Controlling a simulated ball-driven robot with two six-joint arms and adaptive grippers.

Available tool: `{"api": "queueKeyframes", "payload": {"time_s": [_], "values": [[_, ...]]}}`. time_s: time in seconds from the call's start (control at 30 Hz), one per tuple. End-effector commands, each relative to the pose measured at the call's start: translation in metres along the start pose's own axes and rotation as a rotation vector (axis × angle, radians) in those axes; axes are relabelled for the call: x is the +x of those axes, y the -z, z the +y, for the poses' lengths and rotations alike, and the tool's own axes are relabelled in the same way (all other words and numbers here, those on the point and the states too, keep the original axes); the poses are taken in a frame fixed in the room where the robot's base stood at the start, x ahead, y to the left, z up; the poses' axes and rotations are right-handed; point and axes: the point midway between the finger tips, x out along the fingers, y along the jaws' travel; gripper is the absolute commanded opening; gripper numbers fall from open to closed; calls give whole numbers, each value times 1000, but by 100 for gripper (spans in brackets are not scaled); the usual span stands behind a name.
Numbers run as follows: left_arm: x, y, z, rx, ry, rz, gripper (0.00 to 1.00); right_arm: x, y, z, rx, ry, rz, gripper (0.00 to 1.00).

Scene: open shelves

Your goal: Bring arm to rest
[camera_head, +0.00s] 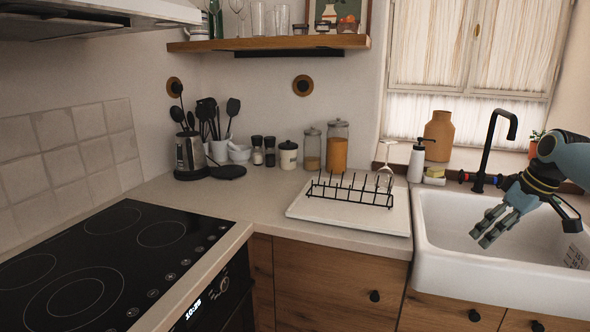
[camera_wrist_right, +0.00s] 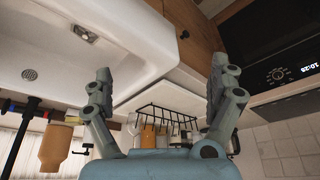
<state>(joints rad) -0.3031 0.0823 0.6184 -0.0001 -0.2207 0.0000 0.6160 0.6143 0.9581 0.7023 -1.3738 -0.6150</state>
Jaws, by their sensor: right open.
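My right gripper (camera_head: 484,232) hangs over the white sink (camera_head: 440,248) at the right of the head view, its arm coming in from the right edge. In the right wrist view my right gripper (camera_wrist_right: 158,80) has its two fingers spread wide, with nothing between them. It is empty. My left arm and left gripper are not in the head view.
A black faucet (camera_head: 492,150) stands behind the sink, close to my right arm. A soap bottle (camera_head: 416,162) and an orange vase (camera_head: 438,137) stand near the window. The cooktop (camera_head: 110,262) is clear.

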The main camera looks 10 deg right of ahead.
Motion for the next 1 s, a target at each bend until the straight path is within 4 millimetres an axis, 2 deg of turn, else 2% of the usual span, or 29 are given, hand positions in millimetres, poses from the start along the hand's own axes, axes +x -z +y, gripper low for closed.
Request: {"api": "queueKeyframes", "payload": {"time_s": [0.23,0.47,0.57,0.67,0.8,0.87,1.0], "values": [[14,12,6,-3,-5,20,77,44,-35,-20,2,38,-54,91],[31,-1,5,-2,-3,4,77,104,-90,-52,8,91,-142,91],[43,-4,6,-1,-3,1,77,143,-130,-73,13,116,-198,91],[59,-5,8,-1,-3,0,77,190,-183,-99,25,133,-263,91],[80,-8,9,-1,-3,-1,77,252,-263,-137,51,137,-349,91],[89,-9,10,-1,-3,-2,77,276,-300,-154,64,133,-383,91],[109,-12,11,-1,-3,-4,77,325,-386,-196,92,112,-454,91]]}}
